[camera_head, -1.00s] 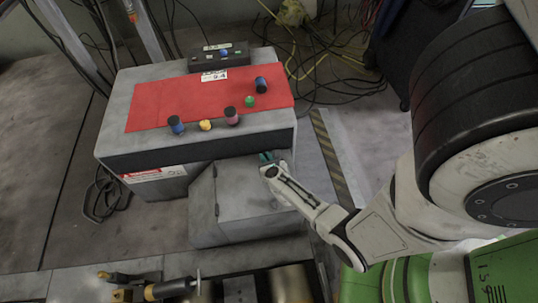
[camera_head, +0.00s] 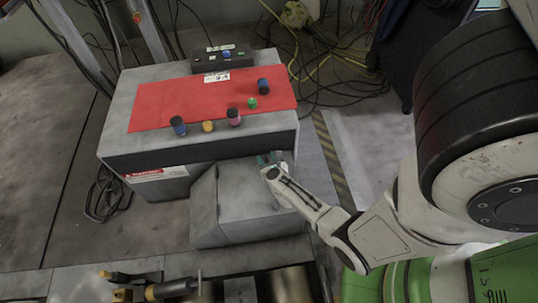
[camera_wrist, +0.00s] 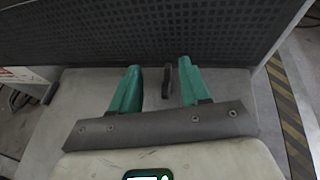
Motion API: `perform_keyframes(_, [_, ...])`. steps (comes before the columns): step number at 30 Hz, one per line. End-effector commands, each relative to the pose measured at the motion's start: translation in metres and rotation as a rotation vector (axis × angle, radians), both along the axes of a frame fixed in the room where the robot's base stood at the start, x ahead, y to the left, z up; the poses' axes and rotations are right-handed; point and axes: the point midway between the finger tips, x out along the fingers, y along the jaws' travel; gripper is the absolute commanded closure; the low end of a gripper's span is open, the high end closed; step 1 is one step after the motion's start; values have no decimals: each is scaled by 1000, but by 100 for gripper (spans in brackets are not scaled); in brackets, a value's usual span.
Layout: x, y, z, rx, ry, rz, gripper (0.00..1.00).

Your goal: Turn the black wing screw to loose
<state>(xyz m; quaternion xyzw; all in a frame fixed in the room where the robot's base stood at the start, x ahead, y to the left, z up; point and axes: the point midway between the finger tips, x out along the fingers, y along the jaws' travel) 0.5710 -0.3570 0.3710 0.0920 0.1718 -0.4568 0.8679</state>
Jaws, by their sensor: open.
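The black wing screw (camera_wrist: 167,83) is a small dark upright tab on the grey box, seen in the wrist view. It lies between the two green fingers of my gripper (camera_wrist: 159,68), nearer the right finger. My gripper is open, with clear gaps on both sides of the screw, and neither finger appears to touch it. In the head view my gripper (camera_head: 268,159) is at the top of the low grey box (camera_head: 240,205), just below the front of the larger cabinet. The wing screw cannot be made out in the head view.
The grey cabinet (camera_head: 112,135) has a red top mat (camera_head: 155,103) with several small coloured containers and a black button box (camera_head: 221,58) behind it. Its dark perforated front (camera_wrist: 160,32) rises close ahead of the fingers. A striped floor strip (camera_wrist: 285,105) runs along the right.

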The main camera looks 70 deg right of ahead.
Motion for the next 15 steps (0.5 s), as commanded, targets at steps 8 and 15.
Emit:
perform_keyframes(8, [-24,31,22,-2,3,4,54])
perform_keyframes(15, [-44,65,38,2,-1,4,54])
